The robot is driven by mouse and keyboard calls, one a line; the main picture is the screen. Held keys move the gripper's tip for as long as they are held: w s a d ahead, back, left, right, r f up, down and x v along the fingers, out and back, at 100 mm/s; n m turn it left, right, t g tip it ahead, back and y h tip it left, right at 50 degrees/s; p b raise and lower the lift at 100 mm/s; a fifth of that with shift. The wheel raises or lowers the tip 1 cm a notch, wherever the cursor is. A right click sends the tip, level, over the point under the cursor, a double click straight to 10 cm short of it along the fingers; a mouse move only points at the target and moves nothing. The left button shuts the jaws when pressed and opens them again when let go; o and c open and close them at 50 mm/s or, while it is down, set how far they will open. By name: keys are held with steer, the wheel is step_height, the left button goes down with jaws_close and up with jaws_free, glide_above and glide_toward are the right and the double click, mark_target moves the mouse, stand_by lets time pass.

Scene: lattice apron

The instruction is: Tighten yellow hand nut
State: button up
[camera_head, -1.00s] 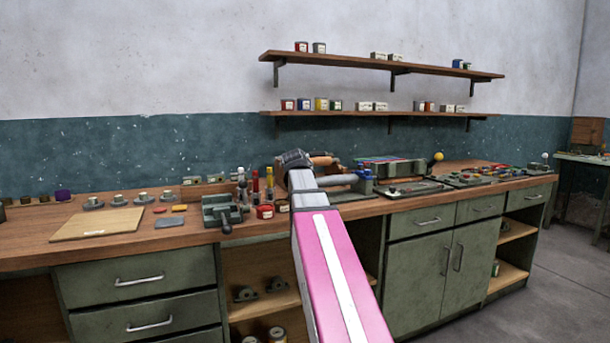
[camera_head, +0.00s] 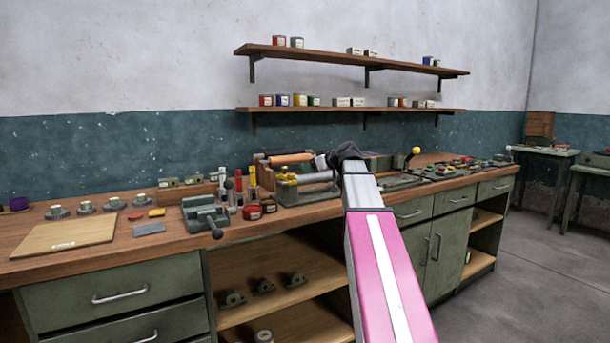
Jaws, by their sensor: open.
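A small yellow part (camera_head: 288,173), which may be the yellow hand nut, is at the left front of a roller device (camera_head: 312,192) on the bench. The device has an orange-brown roller and a grey cylinder. A yellow ball (camera_head: 416,151) tops a lever farther right. My gripper (camera_head: 326,161) is at the end of my pink and white arm, seen from behind, just right of the roller device. It is open; its fingers are mostly hidden and I see nothing held. Whether it touches the device cannot be told.
A green vise (camera_head: 205,215), red tins (camera_head: 252,212) and upright bottles stand left of the device. A wooden board (camera_head: 65,237) lies farther left. Two shelves with small tins (camera_head: 350,107) hang above. Lever equipment and parts fill the bench to the right. Open floor (camera_head: 520,270) lies right.

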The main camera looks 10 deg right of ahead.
mark_target(292, 174)
steer(key=x, duration=1)
steer(key=shift+w+a, duration=0.2)
steer(key=shift+w, duration=0.05)
steer(key=c, duration=0.9)
